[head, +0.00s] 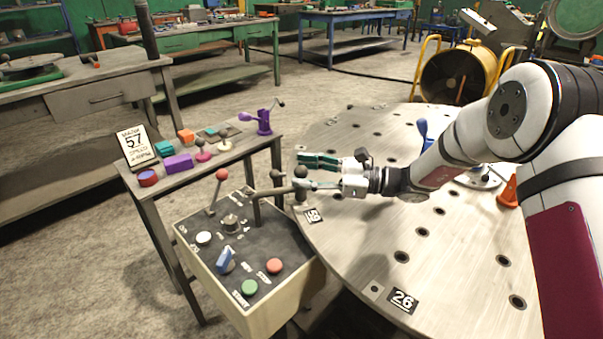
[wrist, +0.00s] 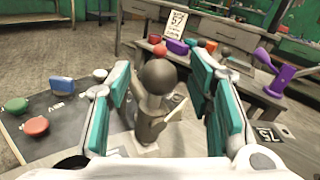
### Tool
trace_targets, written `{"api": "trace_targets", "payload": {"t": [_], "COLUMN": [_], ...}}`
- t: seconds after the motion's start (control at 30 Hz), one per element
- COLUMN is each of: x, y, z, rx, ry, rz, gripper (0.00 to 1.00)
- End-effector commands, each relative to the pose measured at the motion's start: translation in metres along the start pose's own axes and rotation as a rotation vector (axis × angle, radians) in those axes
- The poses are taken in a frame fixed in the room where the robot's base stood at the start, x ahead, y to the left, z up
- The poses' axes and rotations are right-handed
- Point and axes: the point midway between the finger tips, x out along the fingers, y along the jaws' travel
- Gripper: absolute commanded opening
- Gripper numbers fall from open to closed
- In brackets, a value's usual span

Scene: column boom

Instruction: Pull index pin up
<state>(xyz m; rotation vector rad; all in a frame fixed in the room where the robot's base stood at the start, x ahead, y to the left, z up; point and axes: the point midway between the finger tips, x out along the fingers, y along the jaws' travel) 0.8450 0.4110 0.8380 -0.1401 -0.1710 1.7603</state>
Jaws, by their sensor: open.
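The index pin (head: 300,172) is a grey post with a dark round knob, standing at the left edge of the round steel plate (head: 440,238). In the wrist view the pin (wrist: 156,76) stands between my two teal-padded fingers, with its ball knob on top and a wider grey body below. My gripper (head: 303,168) is open around the pin, one finger on each side. In the wrist view the gripper (wrist: 160,70) shows gaps between the pads and the knob.
A control box (head: 290,296) with a red-knobbed lever (head: 221,175), green button (head: 249,287) and red button (head: 274,265) stands left of the plate. A side table (head: 225,165) behind holds coloured blocks and a purple clamp (head: 264,120).

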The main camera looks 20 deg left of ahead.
Motion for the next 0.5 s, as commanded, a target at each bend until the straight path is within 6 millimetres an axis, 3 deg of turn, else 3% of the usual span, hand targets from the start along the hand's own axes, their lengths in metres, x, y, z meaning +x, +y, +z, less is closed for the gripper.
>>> {"api": "trace_targets", "payload": {"t": [0.13,0.43,0.47,0.5], "x": [0.0103,0.0125,0.0125,0.0124], "y": [0.0002,0.0000,0.0000,0.0000], "z": [0.0001,0.0005,0.0005,0.0005], "rx": [0.000,0.000,0.000,0.000], "ry": [0.000,-0.001,0.000,0.000], "rz": [0.001,0.000,0.000,0.000], "gripper": [0.47,0.47,0.45,0.36]}}
